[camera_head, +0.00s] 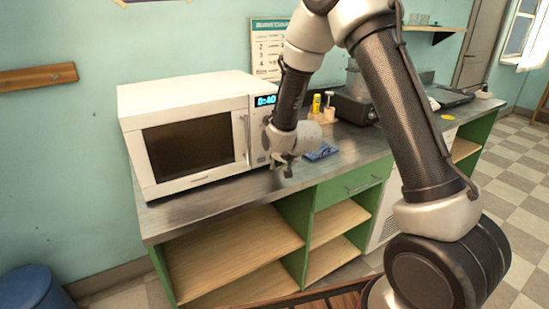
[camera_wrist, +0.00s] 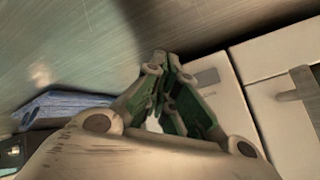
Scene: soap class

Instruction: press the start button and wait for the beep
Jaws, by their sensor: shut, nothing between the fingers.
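The white microwave (camera_head: 185,98) stands on the metal counter, its door closed and its window dark. Its blue display (camera_head: 265,100) reads 0:40. My gripper (camera_head: 286,171) is shut and empty, low in front of the right side of the microwave, by the control panel. In the wrist view my gripper's fingertips (camera_wrist: 161,58) are together beside the white microwave front (camera_wrist: 222,95). A small grey rectangle (camera_wrist: 207,77) on the panel shows just right of the fingers; I cannot tell for sure that it is the start button. The door handle (camera_wrist: 297,92) is farther right.
A blue cloth (camera_head: 322,152) lies on the counter (camera_head: 215,199) right of my gripper; a blue item (camera_wrist: 65,105) also shows in the wrist view. A yellow bottle (camera_head: 316,103) and a dark appliance (camera_head: 354,108) stand behind. The counter front before the microwave is clear.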

